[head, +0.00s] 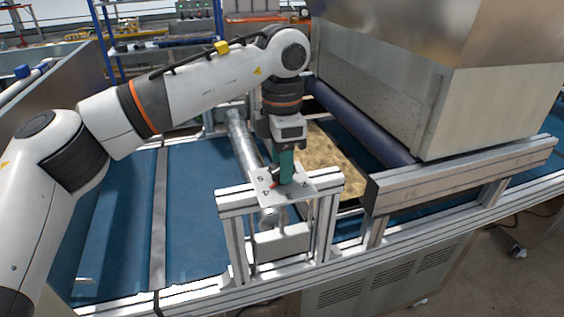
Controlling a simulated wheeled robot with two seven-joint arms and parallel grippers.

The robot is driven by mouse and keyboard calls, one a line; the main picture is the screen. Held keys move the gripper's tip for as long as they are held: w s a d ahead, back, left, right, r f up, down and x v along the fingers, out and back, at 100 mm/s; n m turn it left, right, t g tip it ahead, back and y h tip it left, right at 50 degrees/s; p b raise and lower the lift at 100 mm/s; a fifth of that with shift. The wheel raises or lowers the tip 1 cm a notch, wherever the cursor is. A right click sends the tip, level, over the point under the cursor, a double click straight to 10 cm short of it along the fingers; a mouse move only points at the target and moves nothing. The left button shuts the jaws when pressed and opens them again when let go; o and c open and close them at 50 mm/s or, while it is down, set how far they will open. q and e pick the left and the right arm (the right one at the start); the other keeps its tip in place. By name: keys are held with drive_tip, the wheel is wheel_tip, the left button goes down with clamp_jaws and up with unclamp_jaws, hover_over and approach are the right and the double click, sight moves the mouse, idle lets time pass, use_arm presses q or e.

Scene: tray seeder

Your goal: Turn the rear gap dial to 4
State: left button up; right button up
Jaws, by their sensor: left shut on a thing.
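The gap dial's numbered plate (307,190) sits on top of a metal frame (238,201) at the near side of the machine. Several printed digits show on it, among them 2, 3, 4 and 5. A red pointer (275,184) shows beside the gripper, close to the 4; its exact reading is too small to tell. My left gripper (286,172) points straight down over the plate, with green fingers shut on the dial's knob, which the fingers mostly hide. My right gripper is not in view.
A metal roller (243,145) runs back from the frame over a blue belt (195,200). A tray of tan material (335,155) lies behind the plate. A large metal hopper (490,105) stands at right, with a dark roller (365,125) beside it. Shelving (150,45) stands behind.

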use_arm(q)
drive_tip(key=shift+r, duration=0.1)
idle(0.3)
drive_tip(key=o, duration=1)
wheel_tip(320, 180, up, 12)
drive_tip(key=shift+f, duration=0.1)
